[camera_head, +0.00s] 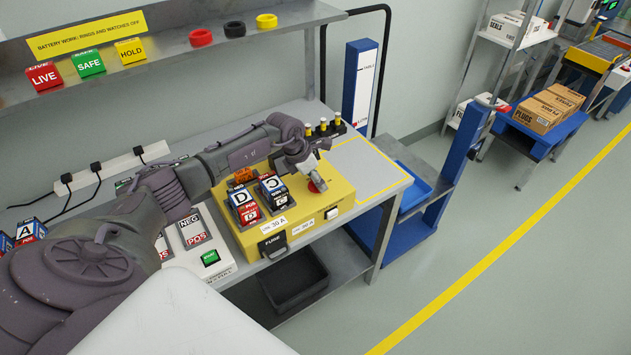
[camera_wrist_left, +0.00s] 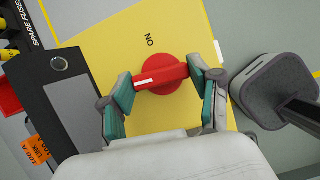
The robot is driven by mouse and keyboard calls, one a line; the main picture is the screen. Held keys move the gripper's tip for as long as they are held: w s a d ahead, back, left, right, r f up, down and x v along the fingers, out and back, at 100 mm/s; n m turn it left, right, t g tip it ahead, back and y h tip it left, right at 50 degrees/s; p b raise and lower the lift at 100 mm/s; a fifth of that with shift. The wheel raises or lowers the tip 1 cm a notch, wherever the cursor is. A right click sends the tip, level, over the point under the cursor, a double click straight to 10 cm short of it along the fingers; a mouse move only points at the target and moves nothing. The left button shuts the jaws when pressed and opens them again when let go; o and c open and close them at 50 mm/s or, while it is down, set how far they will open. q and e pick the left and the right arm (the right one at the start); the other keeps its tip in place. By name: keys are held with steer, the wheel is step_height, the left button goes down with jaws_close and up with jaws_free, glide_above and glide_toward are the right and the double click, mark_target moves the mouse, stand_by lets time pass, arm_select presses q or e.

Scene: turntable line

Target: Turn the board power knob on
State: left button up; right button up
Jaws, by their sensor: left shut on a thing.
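The red power knob (camera_wrist_left: 163,73) sits on the yellow board (camera_wrist_left: 180,25). In the left wrist view its white mark points left, and the ON label (camera_wrist_left: 151,40) is printed above the knob, not in line with the mark. My left gripper (camera_wrist_left: 164,84) is shut on the knob, one finger at each end of its grip bar. In the head view the yellow board (camera_head: 305,228) stands on the bench, and my left gripper (camera_head: 310,174) reaches over its far right corner, where the knob (camera_head: 318,186) is partly hidden. My right gripper is not in view.
Batteries marked D (camera_head: 244,206) and C (camera_head: 274,192) stand on the board beside my arm. A spare fuse holder (camera_head: 324,130) is behind the gripper. A shelf (camera_head: 160,50) with signs and rings hangs above. A black bin (camera_head: 292,282) sits below the bench.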

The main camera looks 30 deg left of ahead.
arm_select(q)
steer(key=m+g+b, duration=0.1)
steer(key=m+b, duration=0.2)
steer(key=b, duration=0.2)
steer(key=m+g+h+b, duration=0.1)
steer(key=m+b, duration=0.3)
steer(key=b, duration=0.1)
steer(key=m+g+h+b, duration=0.1)
steer(key=m+b, duration=0.2)
steer(key=b, duration=0.1)
steer(key=shift+w+a+f+m+b, duration=0.15)
steer(key=shift+w+m+b, duration=0.15)
steer(key=shift+b, duration=0.1)
steer(key=m+g+b, duration=0.1)
steer(key=m, duration=0.1)
steer(key=shift+m+b, duration=0.3)
steer(key=shift+b, duration=0.1)
steer(key=shift+r+m+g+b, duration=0.2)
steer(key=shift+m+g+b, duration=0.65)
steer(key=shift+m, duration=0.95)
steer(key=o, duration=1.1)
steer(key=shift+o, duration=0.2)
